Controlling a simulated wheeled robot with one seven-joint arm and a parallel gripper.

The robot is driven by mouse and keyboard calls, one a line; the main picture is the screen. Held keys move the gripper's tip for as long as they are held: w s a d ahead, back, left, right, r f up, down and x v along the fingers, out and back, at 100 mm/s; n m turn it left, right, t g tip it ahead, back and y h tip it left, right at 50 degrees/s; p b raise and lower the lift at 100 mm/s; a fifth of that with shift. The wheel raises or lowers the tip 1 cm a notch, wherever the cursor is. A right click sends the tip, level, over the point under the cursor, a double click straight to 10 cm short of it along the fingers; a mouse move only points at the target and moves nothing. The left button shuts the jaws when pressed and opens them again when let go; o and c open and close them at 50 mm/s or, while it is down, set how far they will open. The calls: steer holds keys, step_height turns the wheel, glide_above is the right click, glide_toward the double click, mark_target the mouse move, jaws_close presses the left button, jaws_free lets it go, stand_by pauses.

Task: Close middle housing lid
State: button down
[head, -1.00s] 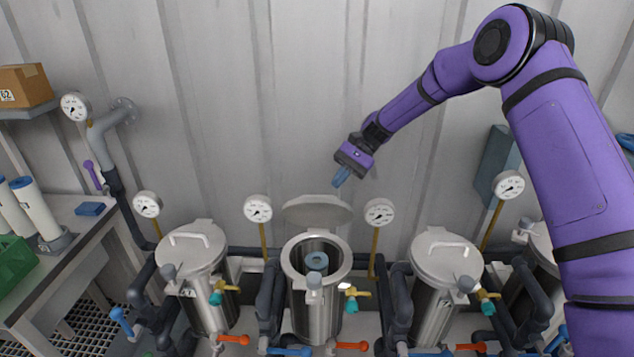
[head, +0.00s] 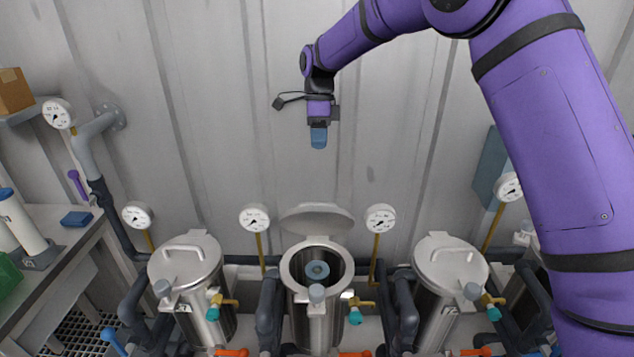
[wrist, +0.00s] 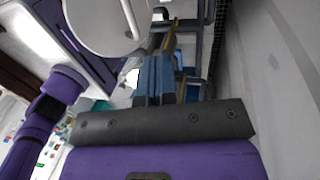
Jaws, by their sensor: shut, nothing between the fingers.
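The middle housing (head: 318,318) is a steel cylinder with its mouth open, and a blue-grey ringed piece (head: 317,270) shows inside. Its round lid (head: 318,220) stands raised on the far side of the mouth, tilted back toward the wall. My gripper (head: 319,138) is above and behind the lid, pointing down with blue fingers together and empty, apart from the lid. In the wrist view, the shut fingers (wrist: 157,80) show at the centre, and a pale round disc, probably the lid (wrist: 105,22), is at the upper left.
Closed housings stand at left (head: 187,265) and right (head: 448,265). Gauges (head: 255,218) and (head: 380,219) flank the raised lid on thin stems. Dark pipes and valves fill the gaps. The corrugated wall (head: 230,110) is close behind. A bench (head: 75,240) is at the far left.

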steer(key=s+f, duration=0.6)
steer(key=f, duration=0.5)
steer(key=shift+s+a+r, duration=0.1)
steer(key=shift+s+a, duration=0.05)
steer(key=shift+s, duration=0.05)
